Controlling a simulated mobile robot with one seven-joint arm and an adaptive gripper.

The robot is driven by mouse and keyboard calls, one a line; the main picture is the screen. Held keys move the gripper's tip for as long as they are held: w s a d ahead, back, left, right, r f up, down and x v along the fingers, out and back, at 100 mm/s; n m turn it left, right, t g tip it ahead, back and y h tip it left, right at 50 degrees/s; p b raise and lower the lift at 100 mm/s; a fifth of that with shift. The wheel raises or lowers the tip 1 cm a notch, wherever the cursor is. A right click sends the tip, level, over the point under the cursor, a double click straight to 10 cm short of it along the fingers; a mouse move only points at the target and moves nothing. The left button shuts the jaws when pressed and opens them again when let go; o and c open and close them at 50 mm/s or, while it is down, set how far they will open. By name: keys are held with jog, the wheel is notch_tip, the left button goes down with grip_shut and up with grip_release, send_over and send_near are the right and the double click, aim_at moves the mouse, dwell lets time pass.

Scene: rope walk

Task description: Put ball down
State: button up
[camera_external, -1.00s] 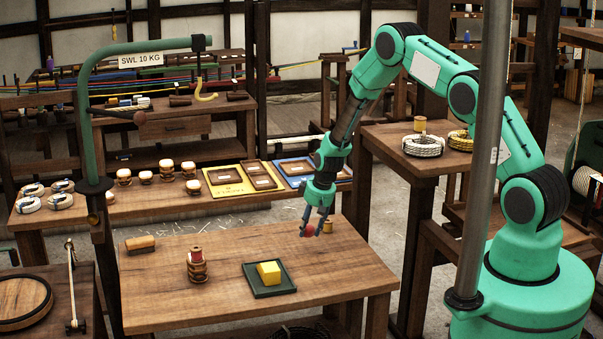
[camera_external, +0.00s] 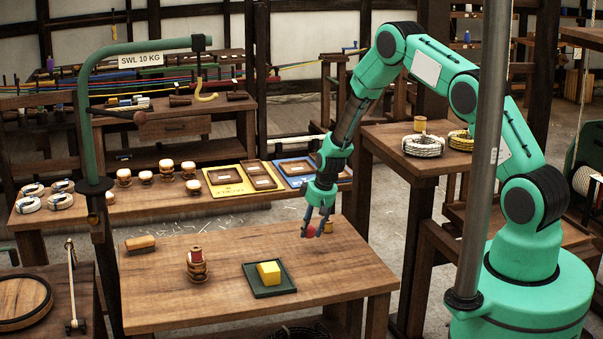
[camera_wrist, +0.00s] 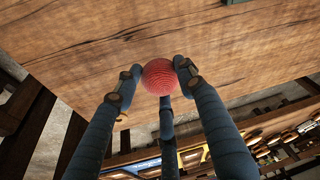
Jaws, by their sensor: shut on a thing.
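A small red ball (camera_external: 311,232) is held between the fingertips of my gripper (camera_external: 318,228), over the far right part of the wooden table (camera_external: 210,290). In the wrist view the ball (camera_wrist: 159,76) is round with a ribbed surface. The blue-grey fingers of my gripper (camera_wrist: 160,82) close around it from both sides, with another finger below. The tabletop (camera_wrist: 100,35) lies behind the ball in that view, with its edge close by. I cannot tell whether the ball touches the tabletop.
The near right tabletop is clear.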

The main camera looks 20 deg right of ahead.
aim_at(310, 226)
jog(key=shift+r, duration=0.55)
notch_tip(310, 226, up, 4)
jog(key=shift+f, duration=0.1)
jog(key=s+a+n+b, duration=0.1)
jog(key=s+a+n, duration=0.1)
jog(key=a, duration=0.5)
jog(key=s+a+n+b, duration=0.1)
jog(key=s+a+b, duration=0.1)
jog(key=s+a, duration=0.3)
jog(key=s+a+n+g+y+b, duration=0.1)
jog(key=s+a+n+b, duration=0.1)
jog(key=a, duration=0.7)
jog(key=shift+s+f+n, duration=0.1)
jog(key=shift+s+n, duration=0.2)
jog(key=shift+s, duration=0.6)
jog(key=s+a+n+g+b, duration=0.2)
jog(key=s+a+n+b, duration=0.4)
jog(key=s+a, duration=1.35)
jog(key=shift+y, duration=0.4)
jog(key=f, duration=0.4)
jog(key=shift+w+d+f, duration=0.1)
jog(key=shift+d+f, duration=0.15)
jog(key=shift+d, duration=0.05)
jog(key=shift+a, duration=0.1)
